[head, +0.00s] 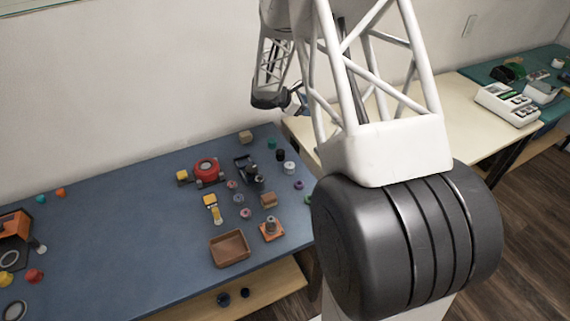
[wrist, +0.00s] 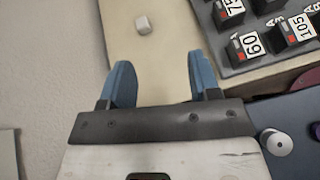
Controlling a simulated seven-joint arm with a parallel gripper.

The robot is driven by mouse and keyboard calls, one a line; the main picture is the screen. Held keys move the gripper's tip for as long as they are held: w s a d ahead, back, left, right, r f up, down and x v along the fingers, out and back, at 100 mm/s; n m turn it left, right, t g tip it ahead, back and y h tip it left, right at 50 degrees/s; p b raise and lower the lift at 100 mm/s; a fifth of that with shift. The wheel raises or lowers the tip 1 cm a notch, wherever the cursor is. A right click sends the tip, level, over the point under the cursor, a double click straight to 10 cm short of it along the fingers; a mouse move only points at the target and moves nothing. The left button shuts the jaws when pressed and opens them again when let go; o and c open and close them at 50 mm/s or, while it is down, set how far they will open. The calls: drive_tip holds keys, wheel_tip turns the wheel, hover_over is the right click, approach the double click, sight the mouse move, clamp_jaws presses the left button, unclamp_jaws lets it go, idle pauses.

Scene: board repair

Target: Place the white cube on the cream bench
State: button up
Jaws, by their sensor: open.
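The white cube (wrist: 143,25) rests on the cream bench (wrist: 160,62) in the wrist view, standing clear of other objects. My gripper (wrist: 160,72) is open, its two blue fingers apart with only bare bench seen between them. The cube is beyond the fingertips, slightly left of the middle of the gap, and apart from both fingers. In the head view my gripper (head: 296,103) hangs over the left end of the cream bench (head: 468,108). The cube does not show there; my arm covers part of the bench.
A grey tray (wrist: 257,62) with black numbered blocks (wrist: 250,41) stands right of the cube. The blue table (head: 120,240) holds a brown bin (head: 230,248), a red round object (head: 206,168) and many small parts. A white device (head: 507,104) stands farther right on the cream bench.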

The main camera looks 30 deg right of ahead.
drive_tip(key=s+a+r+m+y, duration=0.35)
drive_tip(key=s+a+r, duration=0.35)
drive_tip(key=s+r, duration=0.25)
drive_tip(key=s+a+r+m+y, duration=0.2)
drive_tip(key=s+a+r+m, duration=0.3)
drive_tip(key=s+a+r, duration=0.4)
drive_tip(key=s+a+r+m+t+y, duration=0.1)
drive_tip(key=s+a, duration=0.3)
drive_tip(key=s, duration=0.4)
drive_tip(key=s+a+r+m+t+y, duration=0.1)
drive_tip(key=s+a+m+y, duration=0.2)
drive_tip(key=s+a, duration=0.2)
drive_tip(key=s+a+r+m+t+y, duration=0.1)
drive_tip(key=s+a, duration=0.4)
drive_tip(key=s, duration=0.7)
drive_tip(key=shift+a+m+y, duration=0.15)
drive_tip(key=shift+m+y, duration=0.5)
drive_tip(key=shift+y, duration=0.1)
